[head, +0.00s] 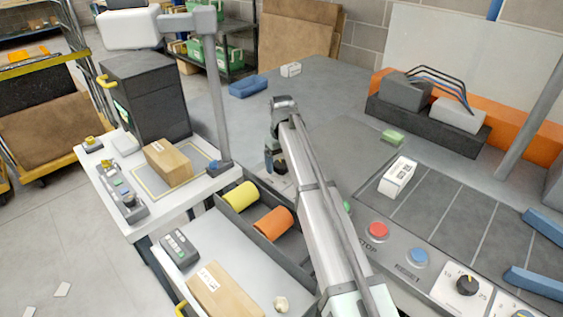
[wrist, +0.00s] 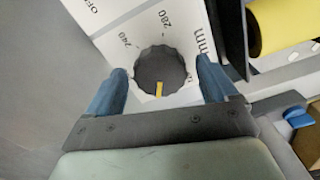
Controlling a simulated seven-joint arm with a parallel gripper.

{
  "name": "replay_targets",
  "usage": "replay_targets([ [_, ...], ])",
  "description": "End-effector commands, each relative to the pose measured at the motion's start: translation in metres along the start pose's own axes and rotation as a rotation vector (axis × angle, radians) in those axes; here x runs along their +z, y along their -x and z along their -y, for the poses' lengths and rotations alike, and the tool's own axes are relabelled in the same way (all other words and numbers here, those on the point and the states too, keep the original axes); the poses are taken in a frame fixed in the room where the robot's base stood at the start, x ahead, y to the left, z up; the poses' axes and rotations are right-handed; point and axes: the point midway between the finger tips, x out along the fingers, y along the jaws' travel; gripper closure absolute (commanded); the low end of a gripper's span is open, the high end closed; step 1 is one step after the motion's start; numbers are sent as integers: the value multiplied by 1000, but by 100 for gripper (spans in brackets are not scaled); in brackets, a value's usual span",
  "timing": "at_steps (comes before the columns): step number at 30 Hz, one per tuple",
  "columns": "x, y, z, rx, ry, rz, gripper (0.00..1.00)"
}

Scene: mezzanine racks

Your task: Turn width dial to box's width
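The width dial (wrist: 162,68) is a dark scalloped knob on a white panel (wrist: 100,18) marked "OFF", "240", "280" and "mm". Its yellow pointer mark (wrist: 159,90) is at the knob's lower edge, on the side away from the two numbers. My gripper (wrist: 163,78) has its blue fingers on either side of the knob, with a gap visible on each side. In the head view my gripper (head: 276,163) is low beyond the roll tray and hides the dial. A cardboard box (head: 169,163) lies on the yellow-outlined plate at left; another box (head: 224,291) lies at the front.
A yellow roll (head: 240,196) and an orange roll (head: 273,222) sit in a dark tray beside my arm. A grey post (head: 209,90) rises from the left table. Red (head: 377,231) and blue (head: 417,256) buttons are at right. The grey surface behind my gripper is mostly clear.

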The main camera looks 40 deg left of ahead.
Motion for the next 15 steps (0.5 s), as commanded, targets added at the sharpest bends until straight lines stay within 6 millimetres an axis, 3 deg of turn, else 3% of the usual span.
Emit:
replay_targets([
  [9, -1, 3, 0, 0, 0, -1, 14],
  [15, -1, 28, 0, 1, 0, -3, 14],
])
